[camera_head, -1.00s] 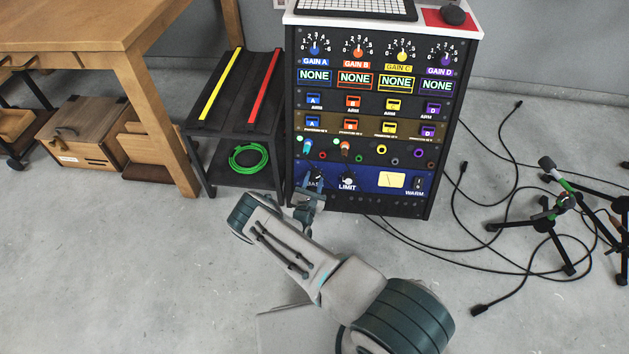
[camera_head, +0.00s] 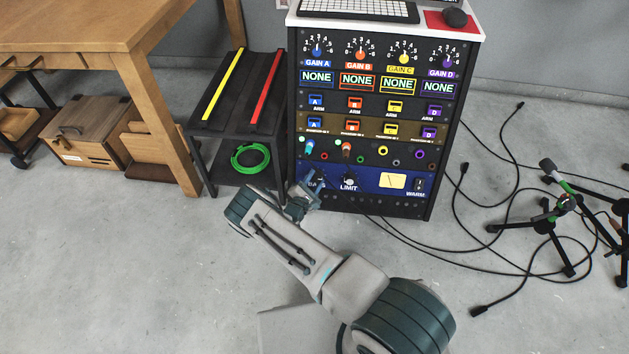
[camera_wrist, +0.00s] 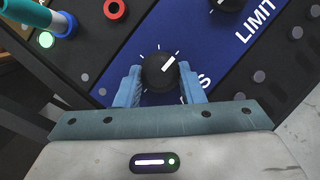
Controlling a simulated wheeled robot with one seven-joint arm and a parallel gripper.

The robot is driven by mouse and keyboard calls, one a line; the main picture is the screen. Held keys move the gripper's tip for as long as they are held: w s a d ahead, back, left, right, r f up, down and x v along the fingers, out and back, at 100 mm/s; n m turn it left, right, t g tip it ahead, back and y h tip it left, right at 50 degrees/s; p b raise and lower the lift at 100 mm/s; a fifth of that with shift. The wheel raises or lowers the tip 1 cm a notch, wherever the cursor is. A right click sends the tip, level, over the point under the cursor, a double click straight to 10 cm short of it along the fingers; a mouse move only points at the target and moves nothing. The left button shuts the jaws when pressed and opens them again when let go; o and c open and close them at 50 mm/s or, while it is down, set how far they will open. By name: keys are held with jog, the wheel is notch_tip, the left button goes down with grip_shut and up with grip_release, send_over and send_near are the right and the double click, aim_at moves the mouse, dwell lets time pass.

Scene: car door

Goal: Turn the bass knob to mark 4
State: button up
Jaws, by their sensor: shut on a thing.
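The bass knob (camera_wrist: 160,73) is black with a white pointer line and sits on the blue panel strip (camera_head: 368,182) low on the rack. In the wrist view its pointer aims toward the upper right, and white tick marks surround it. My gripper (camera_wrist: 160,88) has its two blue fingers on either side of the knob and is shut on it. In the head view my gripper (camera_head: 310,186) is at the strip's left end and hides most of the knob. The label beside the knob is partly covered by a finger. I cannot read any mark numbers.
The limit knob (camera_head: 349,181) is just right of the bass knob, and also shows in the wrist view (camera_wrist: 228,3). A plug in a jack (camera_wrist: 62,22) stands out nearby. A black shelf (camera_head: 240,105) stands left of the rack. Cables (camera_head: 470,255) lie on the floor at right.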

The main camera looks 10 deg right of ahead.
dwell(0.3)
jog(key=o, duration=1)
jog(key=p+v, duration=0.3)
jog(key=v, duration=1.1)
jog(key=shift+d, duration=0.1)
